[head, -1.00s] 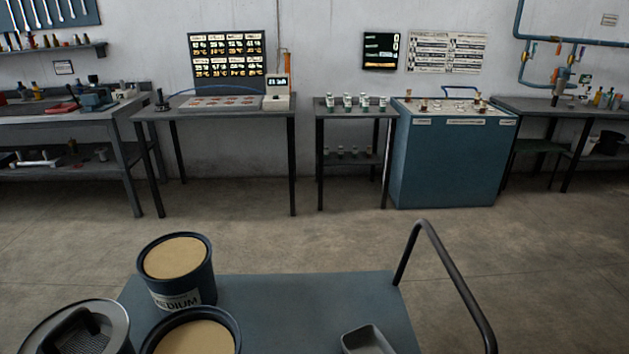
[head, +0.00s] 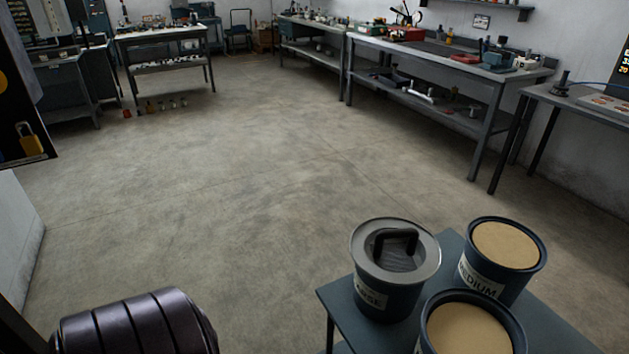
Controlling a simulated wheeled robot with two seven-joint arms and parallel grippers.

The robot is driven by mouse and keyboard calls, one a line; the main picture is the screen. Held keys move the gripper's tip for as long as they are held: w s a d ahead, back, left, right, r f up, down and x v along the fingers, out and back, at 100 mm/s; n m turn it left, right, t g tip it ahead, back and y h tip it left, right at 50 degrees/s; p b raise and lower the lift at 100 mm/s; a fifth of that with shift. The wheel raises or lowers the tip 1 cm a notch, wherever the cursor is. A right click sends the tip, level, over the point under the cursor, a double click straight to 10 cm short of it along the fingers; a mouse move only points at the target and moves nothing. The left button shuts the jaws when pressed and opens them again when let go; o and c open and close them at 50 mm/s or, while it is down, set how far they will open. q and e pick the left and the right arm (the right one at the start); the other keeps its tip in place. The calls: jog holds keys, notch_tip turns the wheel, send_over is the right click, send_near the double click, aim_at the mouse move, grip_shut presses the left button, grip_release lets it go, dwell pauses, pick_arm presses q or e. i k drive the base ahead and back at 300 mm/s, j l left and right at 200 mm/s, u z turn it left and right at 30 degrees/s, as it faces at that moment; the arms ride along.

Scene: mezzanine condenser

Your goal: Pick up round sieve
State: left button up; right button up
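A round grey piece (head: 396,248) with a raised rim, a ridged or meshed middle and a dark arched handle lies on top of a dark blue bucket (head: 384,299). It may be the round sieve; I cannot tell for certain. The bucket's label is partly readable, ending in "RSE". It stands at the left corner of a blue-grey cart top (head: 341,301), at the lower right of the head view. Neither gripper shows. A dark ribbed rounded part at the lower left is probably my own arm.
Beside it stand a bucket marked MEDIUM (head: 492,279) and another bucket (head: 471,332), both filled with tan material. Workbenches (head: 427,67) line the back and right wall. A dark panel with a yellow padlock (head: 30,137) is at far left. The middle floor is clear.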

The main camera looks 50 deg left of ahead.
aim_at(396, 250)
jog(key=u, duration=1)
